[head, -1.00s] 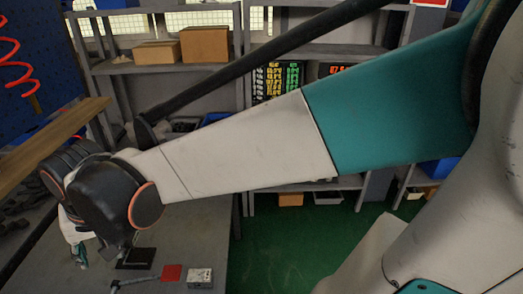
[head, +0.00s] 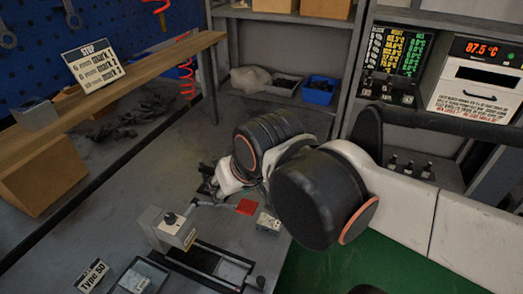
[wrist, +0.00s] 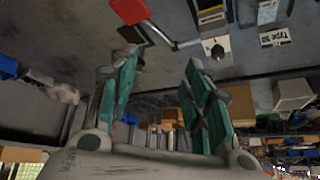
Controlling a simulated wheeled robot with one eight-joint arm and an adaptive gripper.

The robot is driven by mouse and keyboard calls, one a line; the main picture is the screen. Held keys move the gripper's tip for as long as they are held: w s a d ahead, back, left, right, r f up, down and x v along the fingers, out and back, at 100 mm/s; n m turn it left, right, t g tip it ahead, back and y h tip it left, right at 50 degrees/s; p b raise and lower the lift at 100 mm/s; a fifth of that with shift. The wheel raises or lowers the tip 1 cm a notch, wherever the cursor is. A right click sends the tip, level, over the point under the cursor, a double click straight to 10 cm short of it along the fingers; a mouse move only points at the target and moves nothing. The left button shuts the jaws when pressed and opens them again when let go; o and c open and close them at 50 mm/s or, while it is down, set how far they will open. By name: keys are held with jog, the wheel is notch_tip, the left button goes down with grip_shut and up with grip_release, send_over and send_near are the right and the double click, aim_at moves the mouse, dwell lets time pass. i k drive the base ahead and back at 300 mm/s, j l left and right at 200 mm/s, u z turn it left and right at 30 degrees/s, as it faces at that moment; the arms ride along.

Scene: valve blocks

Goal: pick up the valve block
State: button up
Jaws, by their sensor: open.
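A small light-grey metal block (head: 268,221), which looks like the valve block, lies on the grey bench near its right edge. It is just right of a red square (head: 247,207) in the head view. I cannot make it out in the wrist view, where the red square (wrist: 130,10) shows at the top. My gripper (wrist: 160,60) is open, with two teal fingers spread apart and nothing between them. In the head view my wrist hides most of the gripper, which is above the bench, left of the block and apart from it.
A white unit with a dark knob (head: 170,228), a black rail fixture (head: 210,262), a tray (head: 140,277) and a "Type 50" sign (head: 92,275) stand on the near bench. A wooden shelf (head: 120,75) overhangs the left. A metal rod (head: 215,204) lies beside the red square.

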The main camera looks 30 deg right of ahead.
aim_at(266, 224)
jog(key=i+l, duration=0.1)
jog(key=l, duration=0.2)
jog(key=i+l+u, duration=0.1)
jog(key=l, duration=0.15)
jog(key=i+l, duration=0.1)
jog(key=l, duration=0.2)
jog(key=k+j+z, duration=0.1)
jog(key=k, duration=0.75)
jog(key=k+j+z, duration=0.1)
jog(key=k, duration=0.75)
